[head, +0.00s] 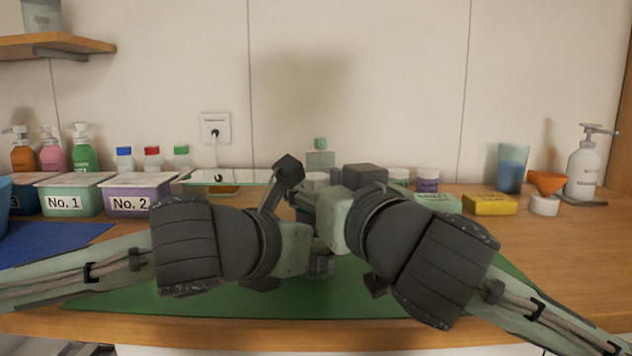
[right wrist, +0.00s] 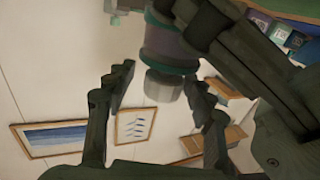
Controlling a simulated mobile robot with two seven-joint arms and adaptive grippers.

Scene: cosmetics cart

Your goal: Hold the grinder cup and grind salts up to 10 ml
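The grinder cup shows in the right wrist view (right wrist: 165,45) as a dark teal and purple cylinder with a grey end (right wrist: 163,86). In the head view it is mostly hidden behind my grippers. My left gripper (head: 288,172) is at the grinder; its dark fingers lie against the body in the right wrist view (right wrist: 190,22). My right gripper (right wrist: 155,95) is open, its fingers apart on either side of the grey end; it also shows in the head view (head: 362,178). A small clear container (head: 320,265) is on the green mat below the grippers.
The green mat (head: 220,300) lies on the wooden table. Boxes No. 1 (head: 70,200) and No. 2 (head: 138,200) stand left. A yellow box (head: 489,205), an orange funnel (head: 546,182), a blue cup (head: 511,172) and a white pump bottle (head: 584,170) stand right. The table's right front is clear.

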